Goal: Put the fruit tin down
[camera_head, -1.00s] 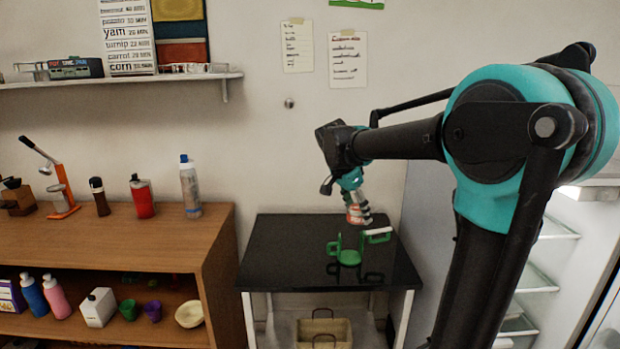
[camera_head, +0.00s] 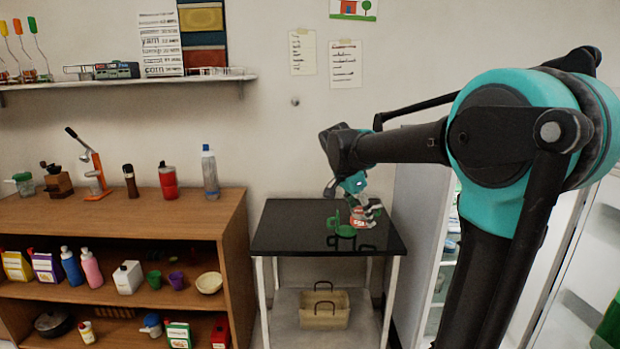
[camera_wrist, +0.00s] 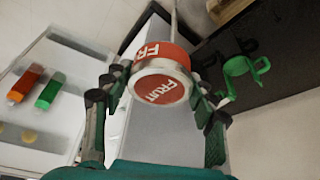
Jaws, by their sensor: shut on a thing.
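My gripper (camera_head: 364,203) is low over the black table (camera_head: 283,233), near its right side. It is shut on the red and silver fruit tin (camera_head: 359,222). In the wrist view the tin (camera_wrist: 163,88), lettered FRUIT, sits between the two fingers of my gripper (camera_wrist: 158,100). In the head view the fingers hide part of the tin. I cannot tell whether its base touches the tabletop.
A green holder-like object (camera_head: 345,230) stands on the table close to the left of the tin; it also shows in the wrist view (camera_wrist: 243,68). A basket (camera_head: 324,315) is below the table. The tabletop's left part is clear. A wooden shelf unit (camera_head: 120,215) stands at left.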

